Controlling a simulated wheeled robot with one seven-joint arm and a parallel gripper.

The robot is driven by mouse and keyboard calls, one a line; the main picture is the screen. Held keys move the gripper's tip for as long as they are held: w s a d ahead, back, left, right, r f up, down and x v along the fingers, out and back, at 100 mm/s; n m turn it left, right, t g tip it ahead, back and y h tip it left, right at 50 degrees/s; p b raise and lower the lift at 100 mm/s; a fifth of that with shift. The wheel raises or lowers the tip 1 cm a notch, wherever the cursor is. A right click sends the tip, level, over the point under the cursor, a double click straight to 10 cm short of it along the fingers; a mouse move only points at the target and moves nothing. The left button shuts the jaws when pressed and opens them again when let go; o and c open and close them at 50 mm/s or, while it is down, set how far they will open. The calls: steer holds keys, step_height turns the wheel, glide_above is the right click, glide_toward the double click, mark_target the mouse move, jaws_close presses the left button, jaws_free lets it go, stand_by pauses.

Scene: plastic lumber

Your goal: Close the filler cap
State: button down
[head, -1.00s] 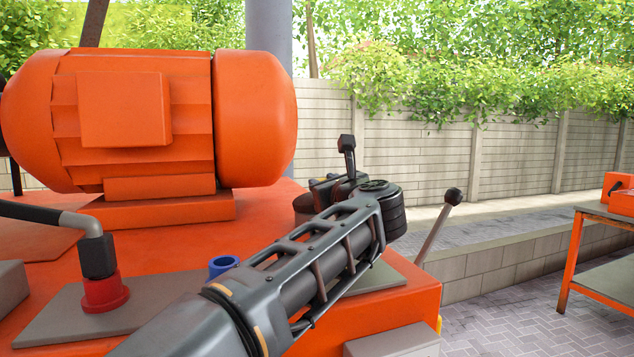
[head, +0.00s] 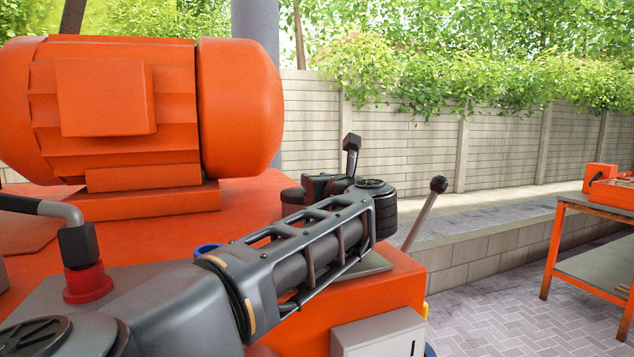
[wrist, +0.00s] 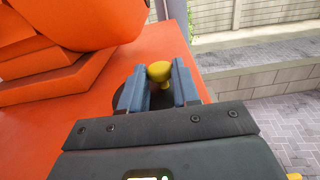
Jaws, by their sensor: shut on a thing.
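A yellow knob (wrist: 160,71) shows in the wrist view between the two blue-grey fingers of my gripper (wrist: 159,80), which is shut on it. A dark round part (wrist: 120,101), partly covered by the fingers, lies below on the orange machine top; I take it for the filler cap or its neck, but cannot tell which. In the head view a dark short cylinder (head: 293,198) stands beside my gripper (head: 322,188). The knob is hidden there. Whether the cap is seated cannot be seen.
A large orange motor (head: 120,110) stands left of my gripper. A red fitting with a grey pipe (head: 87,280) and a blue ring (head: 207,250) are nearer. An orange-legged table (head: 590,205) stands far right.

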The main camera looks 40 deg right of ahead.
steer(key=c, duration=0.8)
jaws_free()
steer(key=shift+f, duration=0.1)
steer(key=shift+b+v, duration=0.75)
steer(key=shift+v, duration=3.2)
